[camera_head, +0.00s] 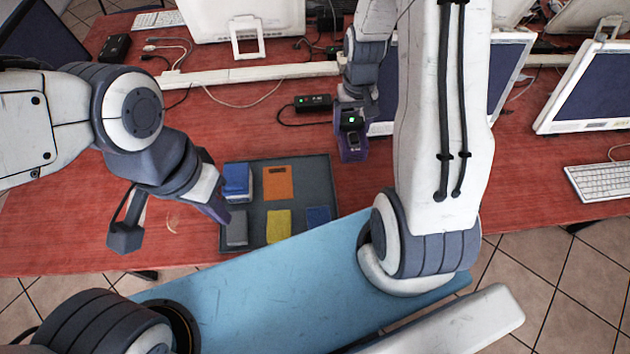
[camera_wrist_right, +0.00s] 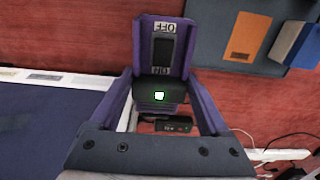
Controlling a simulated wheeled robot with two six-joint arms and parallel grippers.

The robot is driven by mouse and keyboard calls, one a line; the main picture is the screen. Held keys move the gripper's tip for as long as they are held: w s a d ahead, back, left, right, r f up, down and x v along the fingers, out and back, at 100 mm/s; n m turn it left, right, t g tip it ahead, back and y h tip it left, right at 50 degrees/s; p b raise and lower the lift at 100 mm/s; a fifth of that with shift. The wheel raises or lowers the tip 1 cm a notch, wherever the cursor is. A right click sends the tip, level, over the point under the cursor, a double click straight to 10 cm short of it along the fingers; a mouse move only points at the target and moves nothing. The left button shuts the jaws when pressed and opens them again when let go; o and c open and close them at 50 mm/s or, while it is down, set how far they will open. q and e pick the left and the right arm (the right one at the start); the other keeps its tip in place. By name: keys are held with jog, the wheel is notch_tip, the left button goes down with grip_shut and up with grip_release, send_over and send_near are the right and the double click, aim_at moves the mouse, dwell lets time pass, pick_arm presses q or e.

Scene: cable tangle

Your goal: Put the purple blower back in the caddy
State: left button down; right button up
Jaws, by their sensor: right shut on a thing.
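The purple blower (camera_head: 352,150) is on or just above the red table, right of the caddy; I cannot tell if it touches. In the right wrist view its purple body (camera_wrist_right: 160,45) shows a black switch marked ON and OFF, with a black part and green light below. My right gripper (camera_wrist_right: 162,82) has its purple fingers closed on either side of it. The caddy (camera_head: 326,192) is a dark tray holding coloured pieces. My left gripper (camera_head: 213,208) is at the caddy's left edge; its jaw opening is hidden.
In the caddy are a blue box (camera_head: 237,181), an orange piece (camera_head: 277,183), a grey block (camera_head: 237,229) and a yellow piece (camera_head: 279,226). A black adapter (camera_head: 313,103) with a cable lies behind the blower. Monitors and a keyboard (camera_head: 600,182) stand around. Bare table separates caddy and blower.

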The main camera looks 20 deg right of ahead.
jog(key=shift+s+d+f, duration=0.1)
jog(key=shift+s+d, duration=0.1)
jog(key=shift+d, duration=0.2)
jog(key=a+f+p, duration=0.1)
jog(key=a+f, duration=0.2)
jog(key=a+f+p, duration=0.1)
jog(key=a+f, duration=0.3)
jog(key=a+f+p, duration=0.1)
jog(key=a+f, duration=0.2)
jog(key=a, duration=0.1)
jog(key=shift+s+a+f, duration=0.1)
jog(key=shift+s+f, duration=0.1)
jog(key=shift+s, duration=0.05)
jog(key=shift+f, duration=0.2)
jog(key=shift+f, duration=0.15)
jog(key=o, duration=1)
jog(key=shift+o, duration=0.2)
